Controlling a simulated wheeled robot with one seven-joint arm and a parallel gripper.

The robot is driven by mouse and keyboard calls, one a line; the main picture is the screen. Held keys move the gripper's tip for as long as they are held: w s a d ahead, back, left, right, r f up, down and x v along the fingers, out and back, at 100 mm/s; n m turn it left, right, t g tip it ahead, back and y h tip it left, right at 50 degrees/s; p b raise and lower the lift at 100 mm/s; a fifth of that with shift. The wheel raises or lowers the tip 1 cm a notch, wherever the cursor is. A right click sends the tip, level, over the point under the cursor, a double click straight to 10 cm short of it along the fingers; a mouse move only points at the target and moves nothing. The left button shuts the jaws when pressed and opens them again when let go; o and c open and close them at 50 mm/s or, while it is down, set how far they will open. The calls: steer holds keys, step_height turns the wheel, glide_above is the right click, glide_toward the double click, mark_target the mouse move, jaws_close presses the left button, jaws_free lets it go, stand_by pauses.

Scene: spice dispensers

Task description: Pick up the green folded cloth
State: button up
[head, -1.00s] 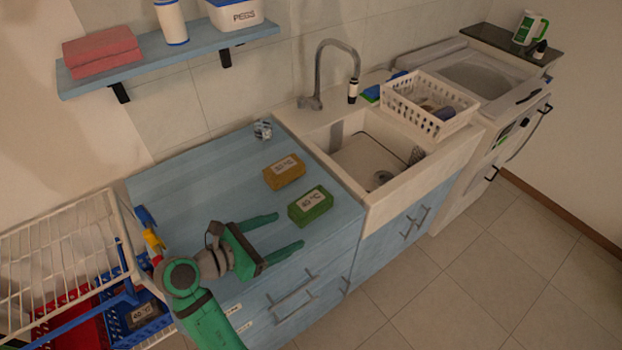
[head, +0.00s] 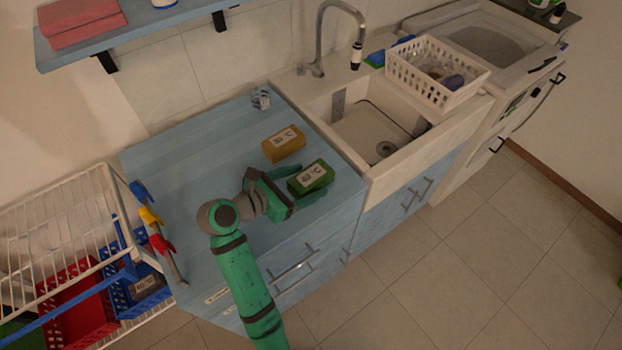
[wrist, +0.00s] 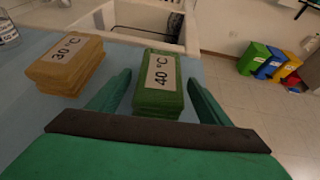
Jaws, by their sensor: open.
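The green folded cloth (head: 312,178) lies on the blue counter, with a white label reading 40 °C. In the wrist view the green cloth (wrist: 158,88) sits between the two fingers, its near end short of the palm. My gripper (head: 300,183) is open, with one finger on each side of the cloth. In the wrist view my gripper (wrist: 160,84) shows a gap between each finger and the cloth, narrower at the near part. I cannot tell whether either finger touches it.
A yellow-brown folded cloth (head: 283,143) labelled 30 °C lies behind the green one, and left of it in the wrist view (wrist: 66,65). A small glass (head: 261,98) stands at the counter's back. The sink (head: 372,135) is to the right. A wire rack (head: 60,240) stands left.

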steer(key=shift+x, duration=1.2)
steer(key=c, duration=1.2)
steer(key=shift+r, duration=0.1)
